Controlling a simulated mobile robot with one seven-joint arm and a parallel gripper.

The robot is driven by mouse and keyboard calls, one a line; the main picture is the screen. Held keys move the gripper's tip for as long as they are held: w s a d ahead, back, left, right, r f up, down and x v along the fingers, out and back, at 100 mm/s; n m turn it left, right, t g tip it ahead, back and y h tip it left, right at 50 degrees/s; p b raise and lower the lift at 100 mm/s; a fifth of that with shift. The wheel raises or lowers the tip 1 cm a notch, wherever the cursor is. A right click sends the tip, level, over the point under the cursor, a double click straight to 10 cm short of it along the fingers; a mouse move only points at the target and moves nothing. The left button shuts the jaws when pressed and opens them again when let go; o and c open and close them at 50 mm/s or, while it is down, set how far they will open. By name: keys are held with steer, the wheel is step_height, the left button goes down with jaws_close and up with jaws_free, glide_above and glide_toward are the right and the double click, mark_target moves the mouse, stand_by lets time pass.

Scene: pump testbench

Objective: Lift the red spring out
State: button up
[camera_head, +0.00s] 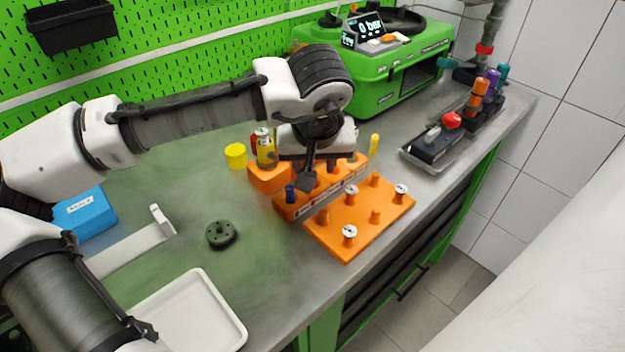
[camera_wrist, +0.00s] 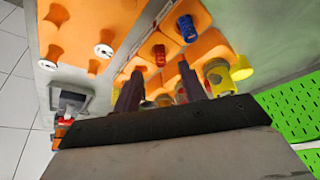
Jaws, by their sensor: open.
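The red spring (camera_wrist: 159,55) stands in a hole of the orange spring holder (camera_wrist: 147,49). In the wrist view it shows just beyond the gap between my fingertips, and no finger is seen touching it. My gripper (camera_wrist: 160,69) is open and empty, its two dark fingers apart. In the head view my gripper (camera_head: 306,182) hangs low over the holder (camera_head: 285,209), and I cannot make out the red spring there. A blue spring (camera_wrist: 187,28) stands in the same holder; it also shows in the head view (camera_head: 290,194).
An orange plate with pegs (camera_head: 345,215) lies in front of the holder. A yellow bottle (camera_head: 266,150) and a yellow cap (camera_head: 236,156) stand behind left. A green pump bench (camera_head: 385,85) is at the back. A dark round part (camera_head: 221,233) and white tray (camera_head: 195,312) lie left.

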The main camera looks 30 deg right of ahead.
steer(key=shift+p+x, duration=0.35)
steer(key=shift+x, duration=1.9)
steer(key=shift+w+d+r, duration=0.1)
steer(key=shift+w+r, duration=0.05)
jaws_close()
